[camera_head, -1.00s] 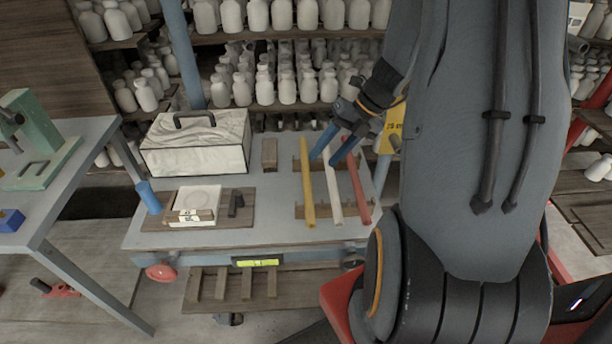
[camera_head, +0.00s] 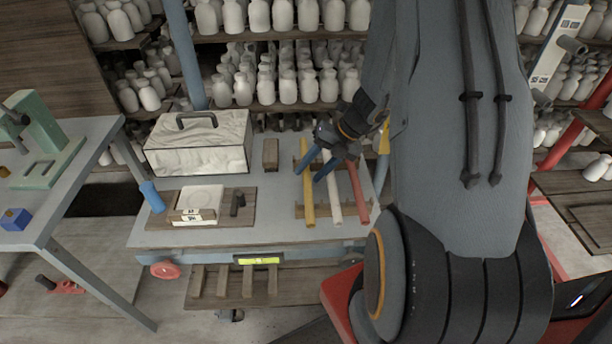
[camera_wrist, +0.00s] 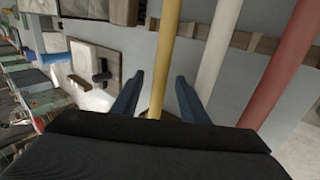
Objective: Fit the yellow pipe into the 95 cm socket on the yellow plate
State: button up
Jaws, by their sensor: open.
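The yellow pipe (camera_head: 309,204) lies on wooden supports on the cart top, leftmost of three parallel pipes. My gripper (camera_head: 308,175) is open above the pipes, with blue fingers pointing down at the yellow one. In the wrist view the yellow pipe (camera_wrist: 165,50) runs between the open fingertips (camera_wrist: 160,79), apart from both. A yellow surface (camera_head: 384,139), perhaps the yellow plate, shows as a sliver beside my arm. My arm hides most of it, and I see no socket or readable label there.
A white pipe (camera_head: 334,205) and a red pipe (camera_head: 358,197) lie close to the right of the yellow one. A marbled box (camera_head: 198,145) and a white dish on a board (camera_head: 245,208) stand left on the cart. Shelves of bottles are behind.

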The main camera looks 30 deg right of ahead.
jog(key=shift+c, duration=0.4)
grip_shut()
jog(key=shift+r, duration=0.1)
notch_tip(320, 180, up, 10)
jog(key=b, duration=0.1)
